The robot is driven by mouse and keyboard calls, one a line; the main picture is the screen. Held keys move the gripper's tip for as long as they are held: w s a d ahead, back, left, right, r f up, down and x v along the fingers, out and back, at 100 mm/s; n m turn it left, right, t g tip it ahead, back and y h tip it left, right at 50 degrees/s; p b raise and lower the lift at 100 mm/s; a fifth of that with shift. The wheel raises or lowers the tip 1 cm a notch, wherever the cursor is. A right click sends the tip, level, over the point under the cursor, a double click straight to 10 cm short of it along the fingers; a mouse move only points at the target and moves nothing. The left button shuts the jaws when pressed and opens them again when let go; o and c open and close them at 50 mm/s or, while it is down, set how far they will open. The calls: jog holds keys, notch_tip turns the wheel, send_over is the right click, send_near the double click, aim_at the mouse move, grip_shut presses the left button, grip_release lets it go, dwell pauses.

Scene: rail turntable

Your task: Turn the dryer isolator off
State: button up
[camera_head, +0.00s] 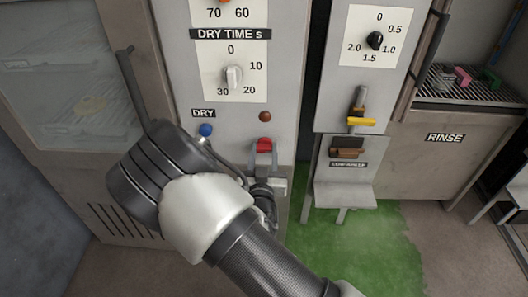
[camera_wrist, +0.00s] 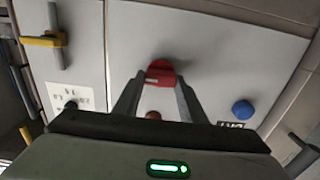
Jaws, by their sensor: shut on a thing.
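A red handle (camera_head: 264,145) sits low on the grey dryer panel (camera_head: 280,110), below a brown button. I take it for the dryer isolator, though no label for it can be read. My gripper (camera_head: 264,157) reaches up to it from below, with one finger on each side. In the wrist view the red handle (camera_wrist: 160,73) lies between the two fingertips of my gripper (camera_wrist: 160,83), which is shut on it. The lower part of the handle is partly hidden by the fingers in the head view.
A blue knob (camera_head: 206,130) is left of the handle and a brown button (camera_head: 265,116) just above. The dry time dial (camera_head: 233,77) is higher up. To the right, a yellow-handled lever (camera_head: 361,121) is on another panel. A green patch (camera_head: 350,250) covers the floor.

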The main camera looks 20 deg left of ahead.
jog(key=n+b, duration=0.1)
jog(key=n, duration=0.3)
jog(key=shift+a+n, duration=0.1)
jog(key=shift+n, duration=0.3)
jog(key=n, duration=0.4)
jog(key=shift+a+f, duration=0.1)
jog(key=n, duration=0.5)
jog(key=shift+f, duration=0.1)
jog(key=shift+f+n, duration=0.1)
jog(key=shift+n, duration=2.1)
jog(key=o, duration=1.1)
jog(key=shift+c, duration=0.2)
